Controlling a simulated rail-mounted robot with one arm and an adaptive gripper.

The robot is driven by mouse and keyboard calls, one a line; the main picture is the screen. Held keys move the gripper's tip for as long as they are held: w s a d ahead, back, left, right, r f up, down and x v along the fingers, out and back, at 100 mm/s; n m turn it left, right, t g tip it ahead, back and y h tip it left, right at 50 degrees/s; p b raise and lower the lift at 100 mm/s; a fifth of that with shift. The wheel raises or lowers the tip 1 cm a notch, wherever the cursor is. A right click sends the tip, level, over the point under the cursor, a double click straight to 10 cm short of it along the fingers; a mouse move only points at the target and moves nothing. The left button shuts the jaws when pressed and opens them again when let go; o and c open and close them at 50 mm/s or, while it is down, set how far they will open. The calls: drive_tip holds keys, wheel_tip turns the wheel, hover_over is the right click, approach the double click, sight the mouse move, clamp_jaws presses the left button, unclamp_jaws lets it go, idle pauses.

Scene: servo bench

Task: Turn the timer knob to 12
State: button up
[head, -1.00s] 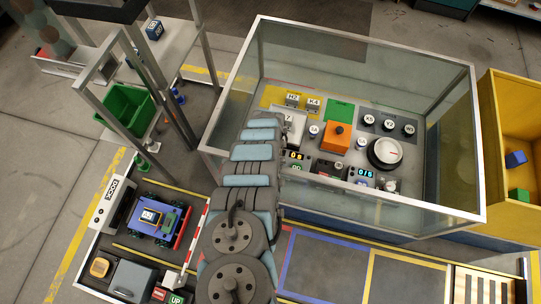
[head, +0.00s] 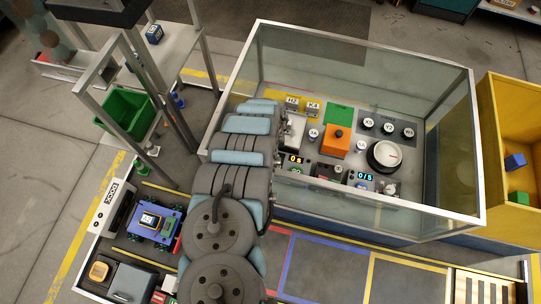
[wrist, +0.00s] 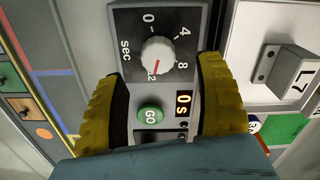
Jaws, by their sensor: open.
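The timer knob (wrist: 158,56) is a pale round knob on a dark dial plate (wrist: 125,25) in the wrist view. Its scale reads 0, 4, 8, 12, with "sec" beside it. The red pointer line aims down at the 12 label. Below it are a green GO button (wrist: 150,114) and a display (wrist: 183,104) showing 0s. My gripper (wrist: 160,70) is open, its yellow fingers on either side of the GO button and display, tips near the dial's lower edge. No contact with the knob shows. In the head view my arm hides the knob; the timer display (head: 295,159) shows.
Glass walls (head: 360,55) surround the bench panel. Right of the timer are an orange block (head: 336,141), a large dial (head: 384,156) and a second display (head: 365,177). In the wrist view a raised block labelled L7 (wrist: 290,70) sits right of the dial.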

wheel_tip(320, 180, up, 7)
drive_tip(key=shift+f, duration=0.15)
idle(0.4)
drive_tip(key=shift+s+a, duration=0.1)
idle(0.5)
